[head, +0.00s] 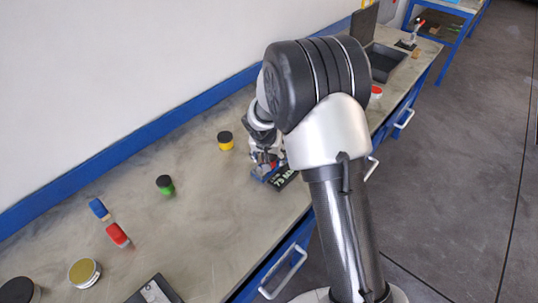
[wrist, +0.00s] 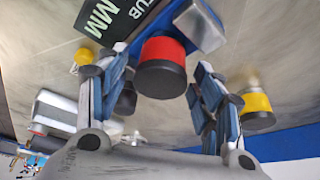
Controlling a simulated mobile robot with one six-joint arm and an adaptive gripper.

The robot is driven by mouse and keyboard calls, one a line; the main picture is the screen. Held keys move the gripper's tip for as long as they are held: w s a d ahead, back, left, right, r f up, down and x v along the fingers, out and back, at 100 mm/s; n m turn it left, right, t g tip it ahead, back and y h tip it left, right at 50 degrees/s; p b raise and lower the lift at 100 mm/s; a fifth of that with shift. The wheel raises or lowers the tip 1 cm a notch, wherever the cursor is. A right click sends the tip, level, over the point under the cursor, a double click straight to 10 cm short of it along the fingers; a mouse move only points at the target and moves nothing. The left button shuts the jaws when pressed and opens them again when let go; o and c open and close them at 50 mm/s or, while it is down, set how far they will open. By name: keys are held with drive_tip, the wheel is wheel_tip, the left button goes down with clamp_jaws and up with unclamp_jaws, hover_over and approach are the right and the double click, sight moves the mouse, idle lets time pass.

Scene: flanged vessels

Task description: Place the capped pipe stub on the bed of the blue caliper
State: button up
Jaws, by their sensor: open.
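The capped pipe stub (wrist: 162,62) is red with a black cap. In the wrist view it stands between the fingers of my gripper (wrist: 158,92), which is open, with a gap on each side. The blue caliper (wrist: 150,25) is right behind the stub, with a grey block and a dark plate lettered MM (wrist: 98,20). In the head view the caliper (head: 260,173) lies under my gripper (head: 264,158), and only a bit of the red stub (head: 273,165) shows. The stub seems to be at the caliper's bed; its contact with it is hidden.
A black-capped yellow stub (head: 226,140) stands close behind my gripper, and a green one (head: 165,185) farther left. A blue item (head: 98,208) and a red item (head: 118,235) lie at left. A dark tray (head: 384,61) is at the back. The bench between is clear.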

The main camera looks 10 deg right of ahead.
drive_tip(key=shift+r, duration=0.1)
drive_tip(key=s+d+p+v, duration=0.2)
drive_tip(key=d+p+v, duration=0.1)
drive_tip(key=v, duration=1.7)
drive_tip(key=s+r+n+y, duration=0.1)
drive_tip(key=s+r, duration=0.3)
drive_tip(key=s, duration=0.9)
drive_tip(key=s+r+n, duration=0.3)
drive_tip(key=s+r, duration=0.1)
drive_tip(key=s, duration=1)
drive_tip(key=shift+r+n+y, duration=0.35)
drive_tip(key=shift+n+y, duration=0.05)
